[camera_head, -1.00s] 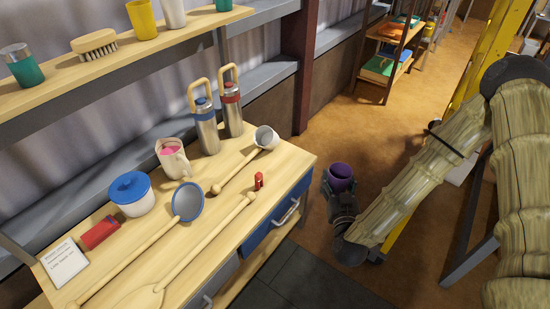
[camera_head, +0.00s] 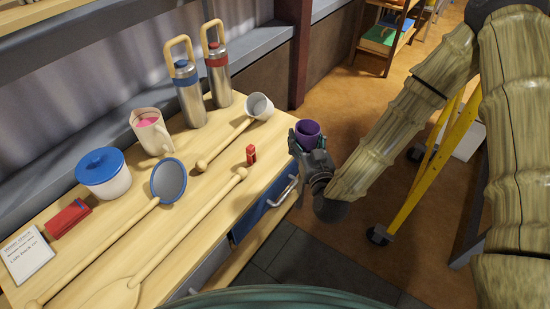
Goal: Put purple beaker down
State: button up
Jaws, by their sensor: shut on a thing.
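The purple beaker (camera_head: 308,129) is held in my gripper (camera_head: 309,146), its open rim facing up. The gripper is shut around it. It shows at the right end of the wooden workbench (camera_head: 215,205), by the bench's right edge. I cannot tell whether the beaker is above the bench top or just beyond its edge. The gripper's fingers hide the lower part of the beaker.
Near that end lie a white ladle (camera_head: 260,107) and a small red object (camera_head: 251,155). A pink-filled mug (camera_head: 151,133), two flasks (camera_head: 189,95), a blue-lidded pot (camera_head: 104,174) and a blue-rimmed ladle (camera_head: 168,181) take up more room. A yellow ladder (camera_head: 428,175) stands right.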

jog(key=s+a+f+n+g+y+b, duration=0.1)
jog(key=a+f+n+y+b, duration=0.25)
jog(key=a+f+b, duration=0.8)
jog(key=shift+m, duration=0.25)
jog(key=w+b, duration=0.1)
jog(key=w, duration=0.4)
jog(key=w+d+r+b, duration=0.1)
jog(key=w+b, duration=0.1)
jog(key=w, duration=0.3)
jog(key=w+d+b, duration=0.1)
jog(key=w, duration=0.4)
jog(key=shift+w+d+r, duration=0.15)
jog(key=shift+d, duration=0.1)
jog(key=shift+w+f+b, duration=0.2)
jog(key=shift+f+b, duration=0.15)
jog(key=shift+b, duration=0.05)
jog(key=shift+f+b, duration=0.35)
jog(key=shift+f, duration=1.05)
jog(key=shift+f, duration=0.15)
jog(key=o, duration=1.1)
jog(key=shift+o, duration=0.2)
